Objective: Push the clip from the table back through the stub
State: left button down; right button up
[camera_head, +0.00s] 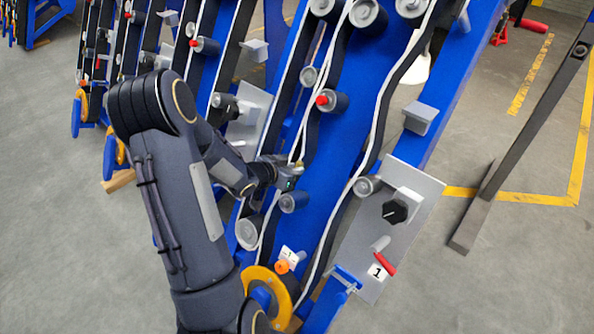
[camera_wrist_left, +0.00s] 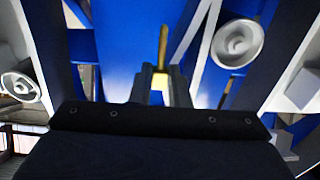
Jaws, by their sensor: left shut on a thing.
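My left gripper (camera_head: 294,170) is at the middle of the blue harvester chassis, close to its surface. In the left wrist view its two fingers (camera_wrist_left: 161,88) are shut on a thin gold-brown pin, which looks like the clip (camera_wrist_left: 163,48). The clip points away from the fingers toward the blue panel; its far end seems close to the panel, but I cannot tell if it touches. In the head view the clip cannot be made out at the gripper. I cannot tell which part is the stub; a dark blue roller (camera_head: 294,202) sits just below the gripper. No table shows. My right gripper is out of view.
The sloping blue chassis (camera_head: 345,130) carries several rollers and white cords beside my gripper. A grey panel (camera_head: 410,225) with a black knob (camera_head: 395,211) and red handle (camera_head: 386,262) is at right. A yellow-orange wheel (camera_head: 272,285) is below. Open floor lies right.

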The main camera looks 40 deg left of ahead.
pick_arm(q)
jog(key=shift+s+f, duration=0.1)
jog(key=b, duration=0.3)
send_over(288, 199)
jog(key=f, duration=0.4)
jog(key=shift+s+f, duration=0.15)
jog(key=shift+s, duration=0.05)
dwell(0.7)
dwell(0.3)
jog(key=shift+s+a+f+b, duration=0.1)
jog(key=shift+s+f+b, duration=0.35)
jog(key=shift+f+b, duration=0.3)
jog(key=shift+s+f+b, duration=0.5)
jog(key=shift+f+b, duration=0.1)
jog(key=shift+f, duration=0.25)
jog(key=shift+s+a+f+b, duration=0.1)
jog(key=shift+s+f+b, duration=0.35)
jog(key=shift+f+b, duration=0.3)
jog(key=c, duration=1.3)
grip_release()
